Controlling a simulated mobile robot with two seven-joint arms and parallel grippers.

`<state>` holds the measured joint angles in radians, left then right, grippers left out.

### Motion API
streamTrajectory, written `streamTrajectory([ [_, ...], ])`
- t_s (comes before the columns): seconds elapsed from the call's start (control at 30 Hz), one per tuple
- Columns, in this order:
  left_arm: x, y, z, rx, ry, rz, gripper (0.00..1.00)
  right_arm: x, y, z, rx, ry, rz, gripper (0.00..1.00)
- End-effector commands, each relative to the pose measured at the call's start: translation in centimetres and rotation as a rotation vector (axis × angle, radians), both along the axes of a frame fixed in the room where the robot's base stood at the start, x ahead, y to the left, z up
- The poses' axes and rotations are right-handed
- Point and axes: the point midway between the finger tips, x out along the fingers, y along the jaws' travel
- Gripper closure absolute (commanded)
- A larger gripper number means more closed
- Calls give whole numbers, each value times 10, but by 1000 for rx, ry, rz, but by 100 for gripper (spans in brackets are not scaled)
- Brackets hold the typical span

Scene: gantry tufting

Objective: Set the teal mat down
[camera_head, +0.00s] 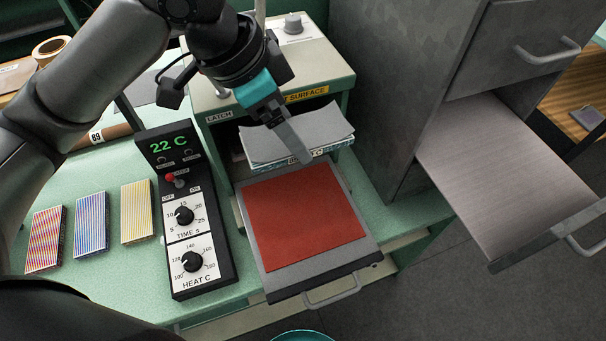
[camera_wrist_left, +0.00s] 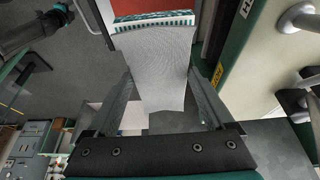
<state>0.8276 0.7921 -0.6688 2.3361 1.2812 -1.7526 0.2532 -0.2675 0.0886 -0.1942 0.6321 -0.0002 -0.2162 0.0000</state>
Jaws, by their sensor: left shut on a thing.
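The teal mat (camera_head: 296,144) shows a grey, slightly curved back on top and a teal-and-white edge below. My left gripper (camera_head: 294,150) is shut on it and holds it in front of the press opening, over the back end of the red pad (camera_head: 305,216). In the left wrist view the mat's grey back (camera_wrist_left: 155,65) lies between the two fingers (camera_wrist_left: 160,100), with its striped edge towards the red pad (camera_wrist_left: 150,6). The mat's underside is hidden, so I cannot tell whether it touches anything. My right gripper is not in view.
The press (camera_head: 325,65) stands behind, its drawer tray (camera_head: 262,268) pulled out with the red pad bare. A control box (camera_head: 188,222) reading 22 C is left of it. Several striped blocks (camera_head: 90,225) lie further left. A grey cabinet with an open drawer (camera_head: 505,180) stands right.

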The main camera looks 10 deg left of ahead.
Motion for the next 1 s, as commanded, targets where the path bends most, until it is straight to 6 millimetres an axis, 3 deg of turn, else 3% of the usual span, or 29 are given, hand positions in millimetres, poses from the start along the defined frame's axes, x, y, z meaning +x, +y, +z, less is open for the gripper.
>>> streamTrajectory([
  [0.17,-2,-1,-17,0,4,-13,68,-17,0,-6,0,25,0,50],
  [0.4,-3,0,-82,0,6,-12,68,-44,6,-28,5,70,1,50],
  [0.6,-2,0,-132,1,4,-12,68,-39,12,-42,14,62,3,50],
  [0.7,-2,0,-148,0,1,-11,68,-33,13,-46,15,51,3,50],
  [1.0,-2,0,-171,1,3,-12,68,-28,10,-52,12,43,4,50],
])
